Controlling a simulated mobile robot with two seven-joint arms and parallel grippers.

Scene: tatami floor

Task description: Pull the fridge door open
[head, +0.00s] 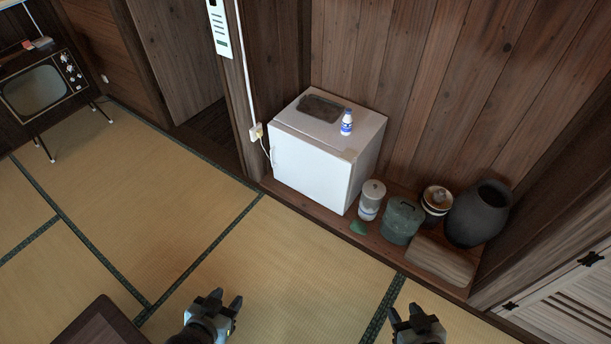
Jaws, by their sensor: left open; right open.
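A small white fridge (308,172) stands on a low wooden ledge against the plank wall, near the middle of the head view. Its door faces the tatami and looks shut. A blue-and-white bottle (347,123) and a dark flat tray (320,108) are on its top. My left gripper (227,299) is open and empty above the tatami, well in front of the fridge. My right gripper (402,312) is open and empty at the bottom edge, in front of the ledge. Both are apart from the fridge.
Right of the fridge on the ledge are a pale jar (371,202), a green lidded pot (402,222), a striped jar (437,201), a dark urn (479,214) and a wooden block (440,261). A dark table (100,325) is at lower left. Tatami before the fridge is clear.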

